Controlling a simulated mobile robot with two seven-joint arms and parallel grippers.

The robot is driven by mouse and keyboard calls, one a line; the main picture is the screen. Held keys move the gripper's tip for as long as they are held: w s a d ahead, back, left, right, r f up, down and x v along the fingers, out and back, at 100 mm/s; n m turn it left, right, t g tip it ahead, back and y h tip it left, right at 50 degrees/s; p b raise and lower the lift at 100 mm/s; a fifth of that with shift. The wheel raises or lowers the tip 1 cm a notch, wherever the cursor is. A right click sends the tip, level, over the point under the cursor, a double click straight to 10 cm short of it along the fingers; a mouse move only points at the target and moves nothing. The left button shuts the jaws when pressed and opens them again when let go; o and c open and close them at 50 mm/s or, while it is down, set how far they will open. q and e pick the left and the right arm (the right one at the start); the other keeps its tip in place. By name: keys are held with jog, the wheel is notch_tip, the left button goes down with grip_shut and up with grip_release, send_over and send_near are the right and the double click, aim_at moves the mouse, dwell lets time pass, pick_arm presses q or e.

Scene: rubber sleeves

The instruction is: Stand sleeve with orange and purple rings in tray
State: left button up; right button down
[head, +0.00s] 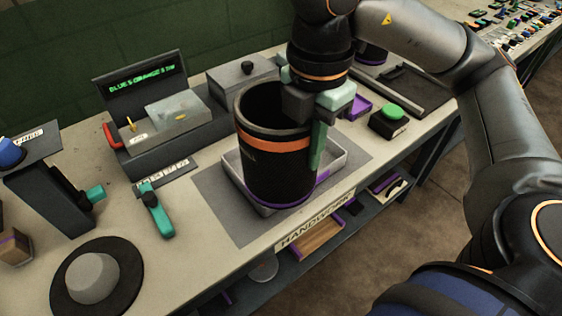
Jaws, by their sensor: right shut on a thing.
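The black sleeve (275,172) is a wide, open-topped tube, nearly upright. It has an orange ring (268,143) near the top and a purple ring (294,204) at its lower edge. My right gripper (318,138) is shut on the right side of the sleeve's wall near the rim, with one teal finger outside. The pale shallow tray (338,160) shows behind and around the sleeve's lower end. The lower edge overlaps the tray's front wall in view; I cannot tell whether it touches the floor. My left gripper is not in view.
A grey mat (217,205) lies under the tray. A lit display unit (137,82), a grey box (241,78), a teal-handled tool (155,212) and a black disc (97,280) are left. A green button (389,115) is right. The mat's front is clear.

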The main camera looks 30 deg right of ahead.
jog(key=shift+m, duration=0.7)
jog(key=w+d+f, duration=0.1)
jog(key=w, duration=0.1)
jog(key=w+d+f, duration=0.1)
jog(key=w+d, duration=0.1)
jog(key=w+d+f+b, duration=0.1)
jog(key=w, duration=0.2)
jog(key=shift+d+f, duration=0.4)
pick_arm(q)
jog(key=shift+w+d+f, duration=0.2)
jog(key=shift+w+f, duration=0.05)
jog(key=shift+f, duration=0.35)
pick_arm(e)
jog(key=w+d+f, duration=0.3)
jog(key=w+f, duration=0.1)
jog(key=f, duration=0.5)
jog(key=shift+w, duration=0.4)
jog(key=shift+d+f+b, duration=0.1)
jog(key=shift+f+b, duration=0.05)
jog(key=shift+b, duration=0.15)
jog(key=c, duration=1.4)
grip_release()
jog(key=shift+f, duration=0.1)
jog(key=o, duration=0.4)
jog(key=shift+s, duration=0.1)
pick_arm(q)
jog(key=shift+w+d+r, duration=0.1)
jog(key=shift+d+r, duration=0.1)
pick_arm(e)
jog(key=shift+o, duration=0.2)
